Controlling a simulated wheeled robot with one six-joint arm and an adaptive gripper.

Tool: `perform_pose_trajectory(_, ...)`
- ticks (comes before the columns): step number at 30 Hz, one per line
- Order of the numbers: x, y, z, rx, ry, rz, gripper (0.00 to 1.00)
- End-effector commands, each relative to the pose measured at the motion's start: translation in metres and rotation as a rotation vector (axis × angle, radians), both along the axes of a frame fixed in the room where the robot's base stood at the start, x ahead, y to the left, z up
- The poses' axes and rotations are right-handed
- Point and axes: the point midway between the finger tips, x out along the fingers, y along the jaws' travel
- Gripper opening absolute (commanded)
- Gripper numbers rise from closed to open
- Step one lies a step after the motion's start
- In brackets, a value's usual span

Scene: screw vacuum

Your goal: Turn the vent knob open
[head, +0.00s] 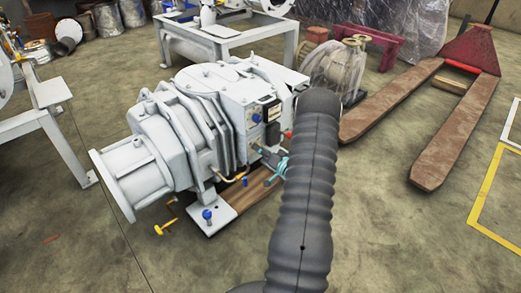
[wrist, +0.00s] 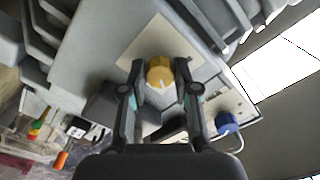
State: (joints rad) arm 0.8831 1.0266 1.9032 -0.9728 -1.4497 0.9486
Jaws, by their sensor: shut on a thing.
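The white screw vacuum pump (head: 175,150) stands on the floor at the middle left of the head view. In the wrist view, a round yellow knob (wrist: 160,77) sits on a pale plate of the machine. I take it to be the vent knob. My gripper (wrist: 160,68) has one finger on each side of the knob and is shut on it. Part of the knob is hidden by the fingers. In the head view, my dark ribbed arm covers the right part of the pump, and I see neither the gripper nor this knob clearly.
A blue knob (wrist: 227,123) is close to the right finger. In the head view, a teal valve handle (head: 278,170) is just left of my arm. A pallet truck (head: 455,120) stands at the right.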

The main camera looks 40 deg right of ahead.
Motion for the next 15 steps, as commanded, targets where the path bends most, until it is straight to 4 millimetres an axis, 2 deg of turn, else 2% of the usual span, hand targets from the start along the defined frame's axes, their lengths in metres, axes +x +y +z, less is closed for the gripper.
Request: perform_pose_trajectory(15, 0.0010, -0.0022, 0.0014, 0.118, 0.006, -0.004, 0.00)
